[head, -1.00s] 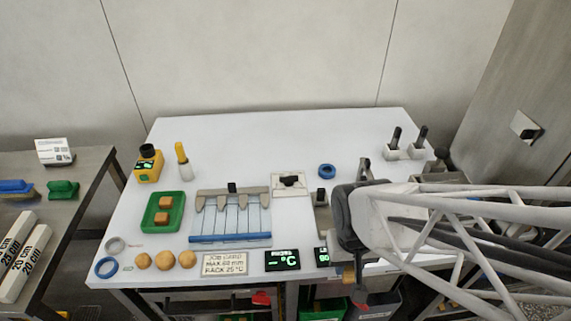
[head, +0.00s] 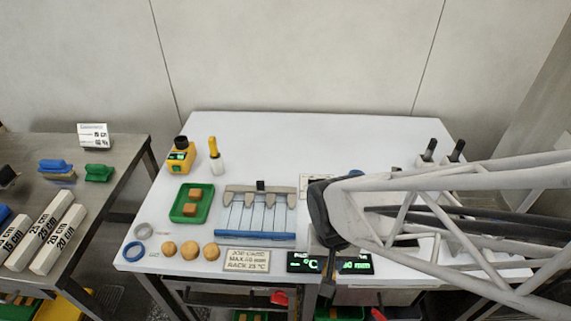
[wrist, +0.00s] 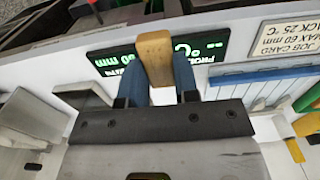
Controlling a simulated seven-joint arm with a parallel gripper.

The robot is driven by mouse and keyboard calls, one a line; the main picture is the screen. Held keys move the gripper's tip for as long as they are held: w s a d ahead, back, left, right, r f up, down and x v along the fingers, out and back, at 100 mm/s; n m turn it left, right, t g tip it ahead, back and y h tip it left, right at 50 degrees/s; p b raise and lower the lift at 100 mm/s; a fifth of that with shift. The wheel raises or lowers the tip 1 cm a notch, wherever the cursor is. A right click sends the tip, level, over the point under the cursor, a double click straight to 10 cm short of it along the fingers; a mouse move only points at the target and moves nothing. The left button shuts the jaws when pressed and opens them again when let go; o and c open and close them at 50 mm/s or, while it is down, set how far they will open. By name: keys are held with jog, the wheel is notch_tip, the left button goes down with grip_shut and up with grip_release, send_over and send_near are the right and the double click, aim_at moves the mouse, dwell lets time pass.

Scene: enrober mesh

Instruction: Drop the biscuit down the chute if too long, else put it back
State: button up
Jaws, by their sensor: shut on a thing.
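The biscuit (wrist: 154,58), a tan block, is held between the blue fingers of my gripper (wrist: 155,80) in the wrist view. It hangs in front of the dark display with green digits (wrist: 205,48), covering its middle. In the head view my gripper (head: 328,280) is at the table's front edge by the same display (head: 302,262); the biscuit cannot be made out there. The display shows a blank °C value and a mm value whose first digit is unclear. The job card (head: 247,261) gives a maximum of about 60 mm. I cannot identify the chute.
Several-slotted grey rack (head: 259,191) has a blue front bar (head: 255,236). Round biscuits (head: 190,249) and a blue ring (head: 134,252) lie front left. Coloured bins stand below the table. The table's back is clear.

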jog(key=shift+w+a, duration=0.2)
jog(key=shift+a, duration=1.9)
send_over(281, 222)
jog(key=shift+f, duration=0.75)
jog(key=shift+f, duration=0.1)
jog(key=shift+f, duration=1.65)
jog(key=shift+f, duration=0.15)
jog(key=o, duration=0.7)
jog(key=shift+o, duration=0.2)
